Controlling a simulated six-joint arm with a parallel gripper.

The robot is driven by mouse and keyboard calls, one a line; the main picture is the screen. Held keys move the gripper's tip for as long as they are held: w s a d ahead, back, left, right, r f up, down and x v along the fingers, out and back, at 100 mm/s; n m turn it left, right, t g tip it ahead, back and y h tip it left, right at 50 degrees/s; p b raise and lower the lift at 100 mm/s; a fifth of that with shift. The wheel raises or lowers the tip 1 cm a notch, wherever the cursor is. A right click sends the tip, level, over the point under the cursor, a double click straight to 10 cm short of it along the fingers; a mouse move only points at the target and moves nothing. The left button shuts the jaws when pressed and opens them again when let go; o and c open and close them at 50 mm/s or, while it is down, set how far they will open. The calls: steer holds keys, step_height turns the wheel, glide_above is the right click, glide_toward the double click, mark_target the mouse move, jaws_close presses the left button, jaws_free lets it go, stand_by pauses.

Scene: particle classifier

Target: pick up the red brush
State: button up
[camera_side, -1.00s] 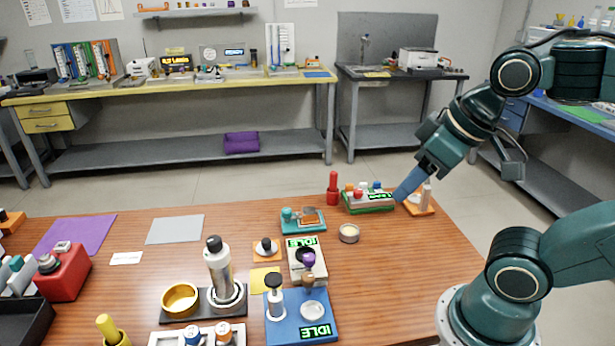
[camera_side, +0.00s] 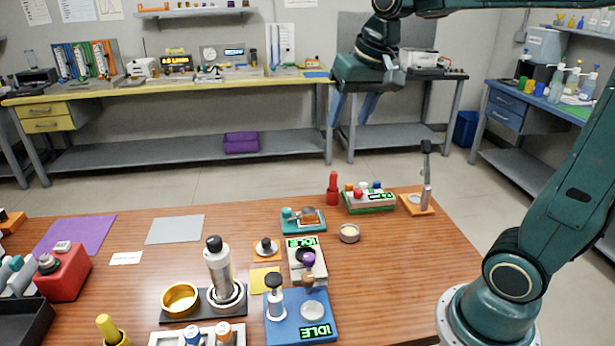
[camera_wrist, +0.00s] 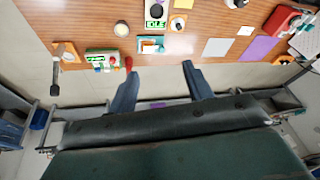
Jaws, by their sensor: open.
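The red brush (camera_side: 333,183) appears to be the upright red piece at the back edge of the wooden table, with a wider dark red lower part. It also shows in the wrist view (camera_wrist: 129,64), just beyond the left finger's tip. My gripper (camera_side: 351,112) is high above and behind the table's back edge, fingers pointing down, apart and empty. In the wrist view my gripper (camera_wrist: 161,68) has both blue fingers spread with nothing between them. The brush's bristles cannot be made out.
Right beside the brush stands a green-based device with coloured knobs (camera_side: 370,206). An orange stand with a grey post (camera_side: 426,195) is further right. A teal tray (camera_side: 290,224) and a round tin (camera_side: 349,233) are in front. Bare table lies at the right front.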

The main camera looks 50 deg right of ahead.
steer(key=w+d+f+m+g, duration=0.1)
steer(key=w+d+f+m, duration=0.15)
steer(key=w+d, duration=0.55)
steer(key=m+g, duration=0.3)
steer(key=m, duration=0.7)
glide_above(334, 182)
step_height(334, 182, down, 20)
steer(key=shift+w+d+f+y, duration=0.3)
steer(key=shift+d+f, duration=0.25)
steer(key=shift+d, duration=0.05)
steer(key=shift+f, duration=4.3)
steer(key=shift+f, duration=0.1)
steer(key=shift+w+f, duration=0.15)
steer(key=shift+f, duration=2.35)
